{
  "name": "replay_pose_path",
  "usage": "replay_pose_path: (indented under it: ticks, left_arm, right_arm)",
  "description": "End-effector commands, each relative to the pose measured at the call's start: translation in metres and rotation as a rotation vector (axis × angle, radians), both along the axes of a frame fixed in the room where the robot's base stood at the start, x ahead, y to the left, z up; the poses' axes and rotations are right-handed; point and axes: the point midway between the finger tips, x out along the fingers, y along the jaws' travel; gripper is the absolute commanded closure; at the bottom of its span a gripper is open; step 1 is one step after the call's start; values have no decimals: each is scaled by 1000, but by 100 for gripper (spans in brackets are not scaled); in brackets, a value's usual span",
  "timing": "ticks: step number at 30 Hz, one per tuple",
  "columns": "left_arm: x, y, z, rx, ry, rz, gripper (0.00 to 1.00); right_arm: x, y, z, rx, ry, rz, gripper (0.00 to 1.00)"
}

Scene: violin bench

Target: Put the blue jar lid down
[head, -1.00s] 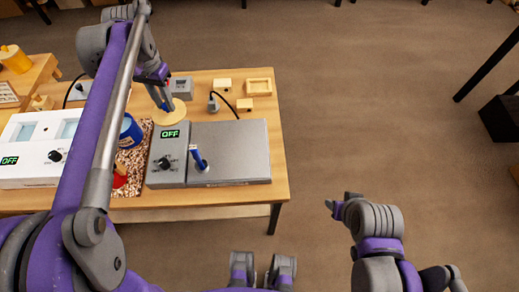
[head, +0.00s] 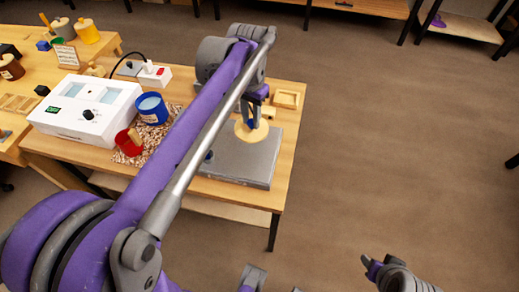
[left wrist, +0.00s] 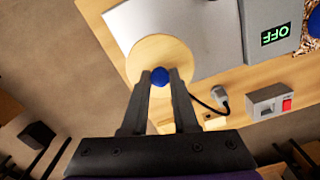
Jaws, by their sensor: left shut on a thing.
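The blue jar lid (head: 255,134) is a pale wooden disc with a blue knob. My left gripper (head: 252,118) is shut on that knob. In the left wrist view the fingertips (left wrist: 161,80) pinch the knob and the disc (left wrist: 150,52) lies beyond them. The lid appears over the far right part of the grey hotplate (head: 258,165); whether it touches anything cannot be told. The blue jar (head: 153,113) stands open behind the hotplate's left side, with light blue inside.
A red jar (head: 127,143) stands on the brown granules beside the blue jar. A white two-well unit (head: 80,125) is at the left. A small wooden tray (head: 286,99) lies at the table's far right. My left arm hides much of the table's middle.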

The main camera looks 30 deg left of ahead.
Motion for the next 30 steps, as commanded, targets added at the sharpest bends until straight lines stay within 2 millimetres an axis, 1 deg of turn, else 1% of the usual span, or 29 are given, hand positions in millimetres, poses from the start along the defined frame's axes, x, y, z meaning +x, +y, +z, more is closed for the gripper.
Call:
replay_pose_path:
  ticks: [6, 9, 14, 20, 22, 30]
  left_arm:
    - [0, 0, -41, 0, 0, 0, 100]
    - [0, 0, -54, 0, 0, 0, 100]
    - [0, 0, -65, 0, 0, -1, 100]
    - [0, 0, -92, 0, 0, -1, 100]
    - [0, 0, -96, 0, 0, -1, 100]
    - [0, 0, -97, 0, 0, -1, 100]
  right_arm:
    - [-1, 0, -7, 0, 2, 0, 50]
    - [-1, 0, -8, 0, 3, 0, 50]
    - [-1, 0, -9, 0, 3, 0, 50]
    - [-1, 0, -14, 0, 4, 0, 50]
    - [-1, 0, -14, 0, 4, 0, 50]
    - [-1, 0, -14, 0, 5, 0, 50]
